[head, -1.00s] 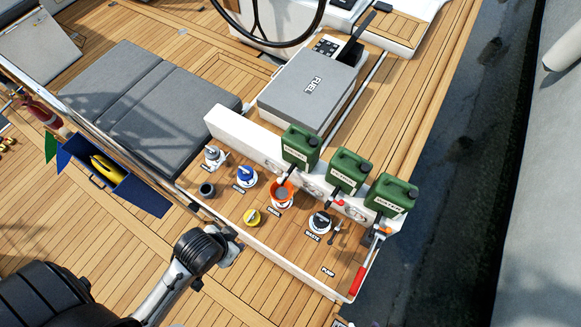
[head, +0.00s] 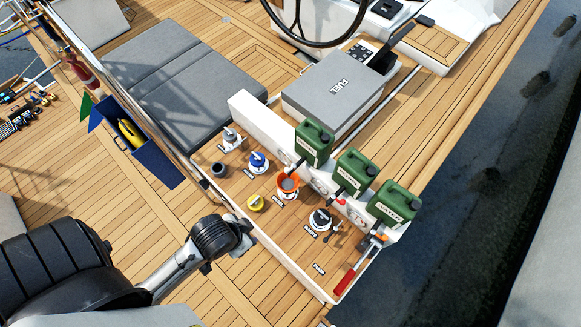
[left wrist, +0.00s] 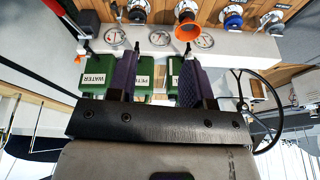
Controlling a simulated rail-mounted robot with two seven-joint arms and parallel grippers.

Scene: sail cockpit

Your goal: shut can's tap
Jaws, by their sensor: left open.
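Three green cans stand in a row on the white ledge in the head view: the left can (head: 313,143), the middle can (head: 353,172) and the right can (head: 394,204), labelled WATER. Dark spouts stick out low on their fronts; a red tap part (head: 340,203) shows below the middle can. The tap positions are too small to tell. An orange funnel (head: 288,185) stands below the left can. In the left wrist view my left gripper (left wrist: 156,78) is open, with its purple fingers apart and the cans beyond them. It holds nothing. My right gripper is out of view.
Open deck lies in front.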

